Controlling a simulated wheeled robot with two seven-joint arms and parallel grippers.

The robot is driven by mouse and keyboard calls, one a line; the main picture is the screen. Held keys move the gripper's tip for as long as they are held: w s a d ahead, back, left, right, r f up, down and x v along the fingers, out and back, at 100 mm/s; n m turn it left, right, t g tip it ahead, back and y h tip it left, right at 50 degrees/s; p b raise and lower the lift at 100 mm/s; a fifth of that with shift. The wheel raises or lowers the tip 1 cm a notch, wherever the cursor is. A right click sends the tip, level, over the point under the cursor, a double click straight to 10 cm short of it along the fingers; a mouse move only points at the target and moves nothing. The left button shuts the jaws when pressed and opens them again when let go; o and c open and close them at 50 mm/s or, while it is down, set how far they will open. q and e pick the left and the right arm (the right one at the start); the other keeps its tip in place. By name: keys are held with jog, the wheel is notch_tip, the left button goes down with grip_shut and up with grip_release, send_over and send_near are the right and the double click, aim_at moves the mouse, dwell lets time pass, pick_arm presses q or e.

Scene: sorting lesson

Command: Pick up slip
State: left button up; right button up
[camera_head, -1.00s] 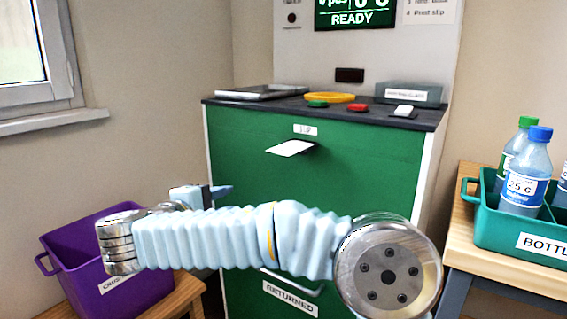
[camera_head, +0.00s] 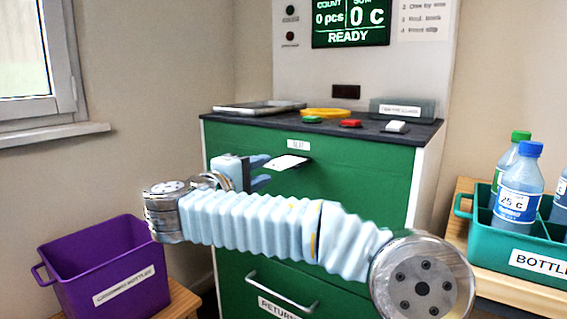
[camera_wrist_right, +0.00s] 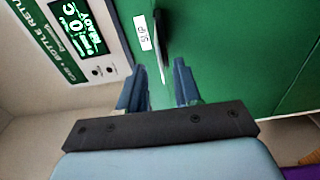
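The white slip (camera_head: 284,163) sticks out of a dark slot under a small label on the front of the green machine (camera_head: 345,185). My right gripper (camera_head: 267,171) is open just left of the slip in the head view, with its blue fingers pointing at it. In the right wrist view the slip (camera_wrist_right: 162,62) shows nearly edge-on, a thin pale strip below the slot. It lies ahead of and between the two spread fingers (camera_wrist_right: 160,86), seemingly without contact. My left gripper is out of view.
A purple crate (camera_head: 62,262) stands at the lower left. A teal bottle crate (camera_head: 485,247) is on a wooden table at the right. The machine's top holds a tray (camera_head: 258,108), a yellow ring (camera_head: 327,112) and buttons. A drawer handle (camera_head: 282,292) juts out below.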

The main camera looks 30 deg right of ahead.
aim_at(270, 166)
jog(key=x, duration=0.4)
jog(key=shift+c, duration=0.2)
grip_shut()
